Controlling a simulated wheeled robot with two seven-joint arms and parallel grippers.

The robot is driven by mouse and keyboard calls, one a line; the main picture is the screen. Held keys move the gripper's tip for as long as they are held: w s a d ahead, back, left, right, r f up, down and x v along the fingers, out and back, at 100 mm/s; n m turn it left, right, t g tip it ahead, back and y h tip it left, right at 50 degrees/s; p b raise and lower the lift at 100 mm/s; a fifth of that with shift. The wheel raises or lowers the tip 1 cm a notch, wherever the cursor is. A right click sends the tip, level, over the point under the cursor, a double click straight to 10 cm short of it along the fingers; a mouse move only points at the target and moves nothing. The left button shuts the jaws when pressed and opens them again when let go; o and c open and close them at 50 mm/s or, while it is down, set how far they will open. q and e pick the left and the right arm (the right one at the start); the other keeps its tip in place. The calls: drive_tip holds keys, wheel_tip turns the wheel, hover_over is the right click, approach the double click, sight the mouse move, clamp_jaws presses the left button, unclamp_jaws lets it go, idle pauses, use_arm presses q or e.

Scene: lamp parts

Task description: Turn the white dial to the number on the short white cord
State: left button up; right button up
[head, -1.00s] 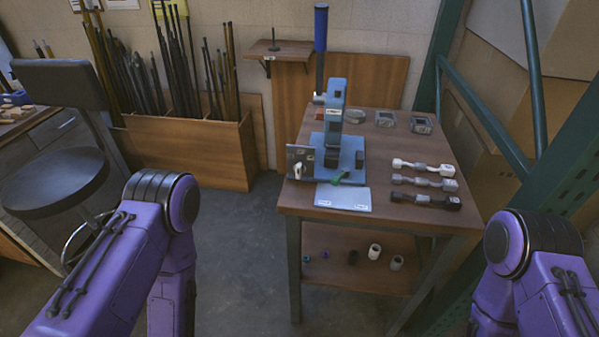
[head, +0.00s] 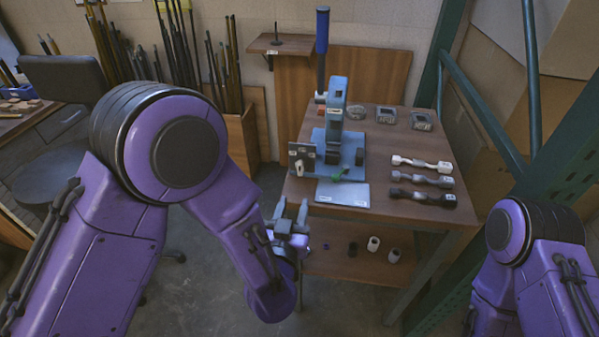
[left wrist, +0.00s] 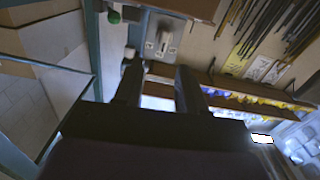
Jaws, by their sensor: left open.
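The white dial (head: 299,167) sits on a small grey upright plate at the front left of the blue press, and a pale knob on a plate, likely this dial, shows in the left wrist view (left wrist: 163,42). The white cord (head: 421,163) lies bundled on the right of the table, the farthest of three cords. Any number on it is too small to read. My left gripper (head: 291,207) is open and empty, below and in front of the dial, near the table's front left corner and apart from the dial. My right gripper is out of view.
The blue press (head: 333,140) with its tall lever stands on the wooden table (head: 385,150). A green piece (head: 341,175) and a pale card (head: 342,193) lie before it. A grey cord (head: 422,179) and dark cord (head: 422,197) lie nearby. A green rack post (head: 555,150) stands right.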

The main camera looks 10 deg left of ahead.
sight(300, 172)
use_arm(q)
drive_tip(key=w, duration=0.3)
drive_tip(key=w+p, duration=0.1)
drive_tip(key=w, duration=0.3)
drive_tip(key=w+p, duration=0.1)
drive_tip(key=w, duration=0.2)
drive_tip(key=shift+w+a, duration=0.3)
drive_tip(key=shift+w, duration=0.1)
clamp_jaws()
